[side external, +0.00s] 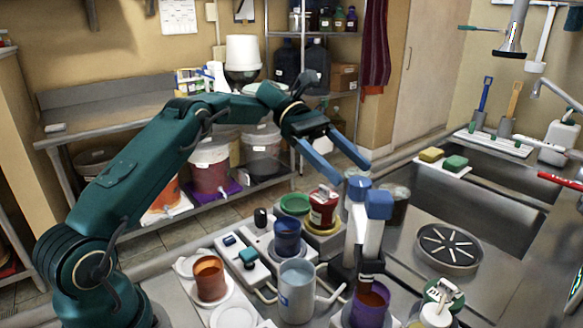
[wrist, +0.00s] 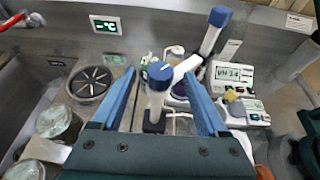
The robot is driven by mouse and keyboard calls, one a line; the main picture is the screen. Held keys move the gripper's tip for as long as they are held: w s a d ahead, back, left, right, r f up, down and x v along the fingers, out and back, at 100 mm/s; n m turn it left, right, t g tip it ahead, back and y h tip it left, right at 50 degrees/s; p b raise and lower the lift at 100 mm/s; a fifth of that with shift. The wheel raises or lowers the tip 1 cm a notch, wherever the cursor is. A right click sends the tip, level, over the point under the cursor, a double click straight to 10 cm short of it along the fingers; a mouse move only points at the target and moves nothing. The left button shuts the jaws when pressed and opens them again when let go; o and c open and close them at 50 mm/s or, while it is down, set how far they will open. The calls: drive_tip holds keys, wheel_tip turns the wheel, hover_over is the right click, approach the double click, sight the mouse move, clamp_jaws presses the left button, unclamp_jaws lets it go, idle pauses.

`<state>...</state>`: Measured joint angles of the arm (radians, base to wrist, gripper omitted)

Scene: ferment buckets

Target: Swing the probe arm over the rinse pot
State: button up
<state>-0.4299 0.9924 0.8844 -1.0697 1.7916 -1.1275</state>
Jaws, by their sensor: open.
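The probe arm (side external: 366,235) is white with blue caps and a dark lower part. In the wrist view the probe arm (wrist: 186,66) slants up to the right. My gripper (side external: 354,170) is open and empty, its blue fingers above the blue caps. In the wrist view one blue cap (wrist: 160,72) shows between the fingertips of my gripper (wrist: 158,74); contact is not visible. A pale grey-blue pot (side external: 297,292) stands left of the probe arm; I cannot tell whether it is the rinse pot.
A round slotted drain (side external: 448,247) lies to the right, before the sink (side external: 470,195). Meters with displays (wrist: 234,77) stand right of the probe arm in the wrist view.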

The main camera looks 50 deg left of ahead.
drive_tip(key=shift+a+r, duration=0.15)
drive_tip(key=shift+a, duration=0.35)
